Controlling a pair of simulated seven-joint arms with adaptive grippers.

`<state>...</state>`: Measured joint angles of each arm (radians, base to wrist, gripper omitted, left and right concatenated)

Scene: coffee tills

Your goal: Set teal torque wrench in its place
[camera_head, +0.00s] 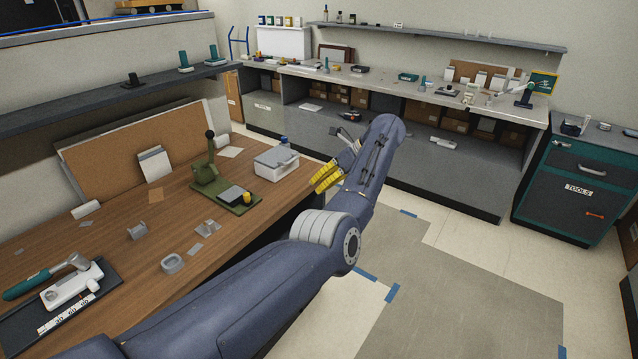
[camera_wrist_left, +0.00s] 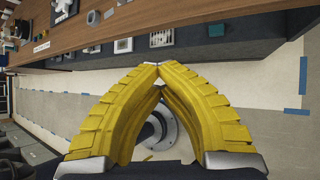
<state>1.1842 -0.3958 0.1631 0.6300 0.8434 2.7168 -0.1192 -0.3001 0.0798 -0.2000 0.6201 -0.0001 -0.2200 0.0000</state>
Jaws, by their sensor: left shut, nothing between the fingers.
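The teal torque wrench (camera_head: 25,288) lies at the left front of the wooden workbench. Its handle points left, and its grey head end reaches over a white block (camera_head: 72,290); I cannot tell if the head rests in it. The block stands on a dark mat (camera_head: 30,336) with a white lettered strip. My left gripper (camera_head: 326,178) has yellow ribbed fingers and hangs past the bench's right end, far from the wrench. In the left wrist view the fingertips (camera_wrist_left: 160,66) meet with nothing between them. My right gripper is not in view.
A green lever press (camera_head: 208,175) and a light grey box (camera_head: 276,163) stand at the bench's far side. Small grey brackets (camera_head: 172,264) lie mid-bench. A long grey counter (camera_head: 400,90) and a teal tool cabinet (camera_head: 570,185) stand beyond. The floor between is clear.

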